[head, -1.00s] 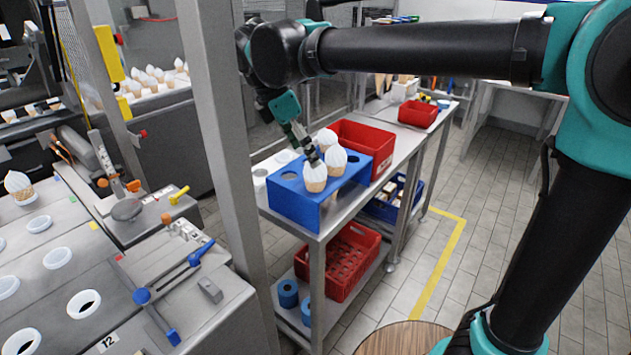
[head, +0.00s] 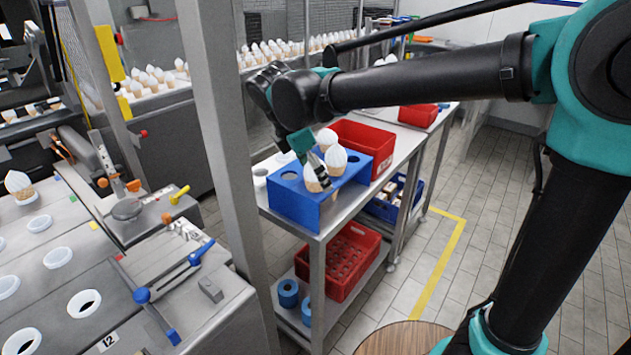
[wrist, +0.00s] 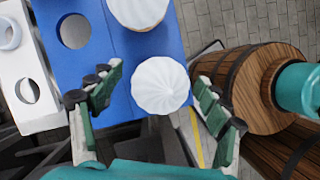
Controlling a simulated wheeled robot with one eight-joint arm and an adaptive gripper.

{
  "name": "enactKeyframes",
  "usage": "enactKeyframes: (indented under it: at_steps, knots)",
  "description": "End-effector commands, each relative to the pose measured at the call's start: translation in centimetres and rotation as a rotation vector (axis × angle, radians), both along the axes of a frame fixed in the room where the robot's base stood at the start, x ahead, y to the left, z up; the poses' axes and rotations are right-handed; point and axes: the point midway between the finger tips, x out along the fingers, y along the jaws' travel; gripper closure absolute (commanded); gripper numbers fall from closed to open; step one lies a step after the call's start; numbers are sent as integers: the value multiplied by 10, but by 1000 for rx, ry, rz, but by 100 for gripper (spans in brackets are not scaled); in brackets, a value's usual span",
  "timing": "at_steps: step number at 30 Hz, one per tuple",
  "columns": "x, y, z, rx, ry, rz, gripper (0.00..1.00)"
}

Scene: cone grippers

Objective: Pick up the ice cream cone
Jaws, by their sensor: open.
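An ice cream cone with a white swirled top (wrist: 160,86) stands in the blue holder (wrist: 60,20) and lies between the two open fingers of my gripper (wrist: 152,98) in the wrist view. The fingers are apart from the white top on both sides. In the head view my gripper (head: 322,170) is over the front of the blue holder (head: 290,208) and partly hides this cone (head: 312,179). A second cone (head: 336,158) stands just behind it, and a third (head: 327,138) is further back; one more top shows at the wrist view's upper edge (wrist: 138,10).
A red crate (head: 365,140) stands right behind the blue holder on the metal table. A white holder with holes (wrist: 25,80) is left of it. A grey post (head: 215,130) rises close to the left of my gripper. A wooden barrel (wrist: 250,85) shows at the right.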

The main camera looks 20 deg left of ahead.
Motion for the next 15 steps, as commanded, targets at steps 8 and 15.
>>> enactKeyframes:
  at_steps: [8,15]
  knots:
    - [0,0,0,0,0,0,56]
    - [0,0,0,0,0,0,64]
